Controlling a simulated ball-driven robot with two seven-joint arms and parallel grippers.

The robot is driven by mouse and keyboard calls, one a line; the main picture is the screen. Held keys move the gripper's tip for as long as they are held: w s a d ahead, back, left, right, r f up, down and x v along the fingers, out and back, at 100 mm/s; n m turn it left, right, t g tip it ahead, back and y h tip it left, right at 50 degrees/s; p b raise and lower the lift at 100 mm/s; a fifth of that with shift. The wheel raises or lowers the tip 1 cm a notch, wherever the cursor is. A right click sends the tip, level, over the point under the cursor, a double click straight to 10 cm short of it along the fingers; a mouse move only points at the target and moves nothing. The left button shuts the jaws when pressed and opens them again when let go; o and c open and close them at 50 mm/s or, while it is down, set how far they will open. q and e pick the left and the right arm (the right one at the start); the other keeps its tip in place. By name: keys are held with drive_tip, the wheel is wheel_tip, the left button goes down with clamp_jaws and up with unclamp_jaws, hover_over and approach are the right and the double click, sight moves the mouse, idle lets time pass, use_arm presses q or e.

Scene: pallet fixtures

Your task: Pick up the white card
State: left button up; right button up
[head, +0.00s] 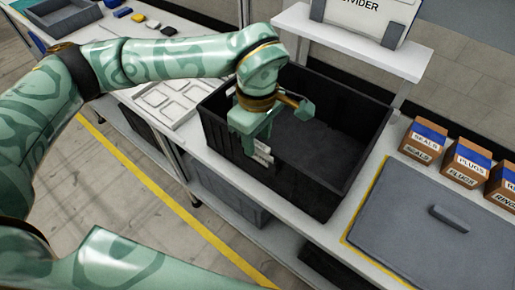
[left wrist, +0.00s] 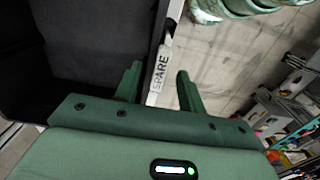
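The white card (left wrist: 160,68), marked "SPARE", stands at the long near wall of the black crate (head: 356,158). In the head view a small part of the card (head: 263,158) shows just below my left gripper (head: 258,144). My left gripper points down over that wall. In the left wrist view the gripper (left wrist: 156,84) is open, one finger on each side of the card, with gaps between. The crate's dark inside is on the left in that view and the floor on the right. My right gripper is in neither view.
A white compartment tray (head: 168,101) lies left of the crate. A raised shelf (head: 350,45) with a divider sign stands behind. Cartons (head: 424,140) and a grey lidded panel (head: 430,225) are at the right. The crate's floor looks empty.

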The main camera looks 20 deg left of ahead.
use_arm(q)
clamp_jaws()
drive_tip(key=shift+r, duration=0.1)
